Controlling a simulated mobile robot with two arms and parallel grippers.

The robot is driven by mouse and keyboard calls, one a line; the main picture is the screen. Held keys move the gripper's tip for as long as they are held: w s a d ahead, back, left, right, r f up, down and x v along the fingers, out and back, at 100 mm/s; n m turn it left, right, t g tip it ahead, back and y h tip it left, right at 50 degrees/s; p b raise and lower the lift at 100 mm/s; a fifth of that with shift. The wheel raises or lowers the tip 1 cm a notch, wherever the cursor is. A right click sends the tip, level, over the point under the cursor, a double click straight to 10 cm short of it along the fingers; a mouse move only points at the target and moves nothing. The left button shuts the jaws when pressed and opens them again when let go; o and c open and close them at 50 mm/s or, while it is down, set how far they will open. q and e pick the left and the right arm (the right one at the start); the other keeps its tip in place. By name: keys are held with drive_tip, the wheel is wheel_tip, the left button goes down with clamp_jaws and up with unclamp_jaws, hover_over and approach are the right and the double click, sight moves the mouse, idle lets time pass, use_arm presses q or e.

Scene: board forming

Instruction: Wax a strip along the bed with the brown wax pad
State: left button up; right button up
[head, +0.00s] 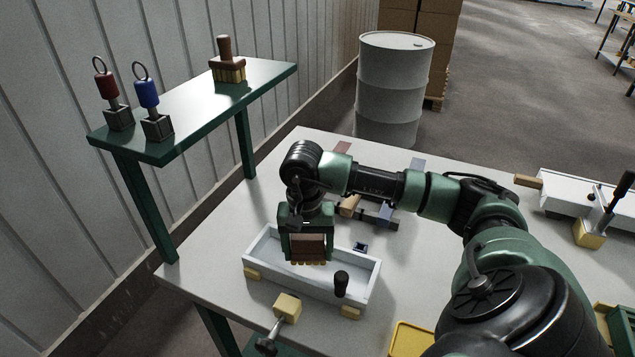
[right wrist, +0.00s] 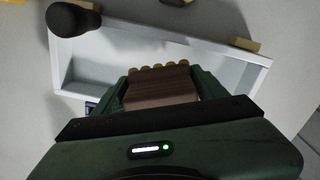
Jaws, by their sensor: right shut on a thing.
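My right gripper (head: 306,238) is shut on a brown block, the wax pad (head: 308,247), with a row of tan rounded tips along its lower edge. The pad also shows in the right wrist view (right wrist: 160,88), between the green fingers. The bed (head: 262,248) is a shallow pale grey tray with raised walls, on the table. The gripper and pad are over the bed's middle, toward its far side. I cannot tell whether the pad touches the bed floor. My left gripper is not in view.
A green shelf (head: 205,100) at the left holds a red-handled tool (head: 106,85), a blue-handled tool (head: 147,93) and a brown-handled brush (head: 226,62). A yellow clamp block (head: 288,307) sits before the bed. A blue block (head: 360,247) lies behind it.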

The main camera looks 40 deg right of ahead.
drive_tip(key=shift+w+a+r+b, duration=0.1)
drive_tip(key=shift+w+a+b, duration=0.4)
drive_tip(key=shift+w, duration=0.85)
drive_tip(key=shift+w+a+r+b, duration=0.1)
drive_tip(key=shift+w+a+b, duration=0.15)
drive_tip(key=shift+w+a, duration=0.75)
drive_tip(key=shift+w+a+r+b, duration=0.15)
drive_tip(key=shift+w+b, duration=0.25)
drive_tip(key=shift+w, duration=1.3)
drive_tip(key=shift+f, duration=0.1)
wheel_tip(320, 180, up, 6)
drive_tip(key=p, duration=0.3)
drive_tip(key=shift+r+p, duration=0.95)
drive_tip(key=shift+r, duration=0.6)
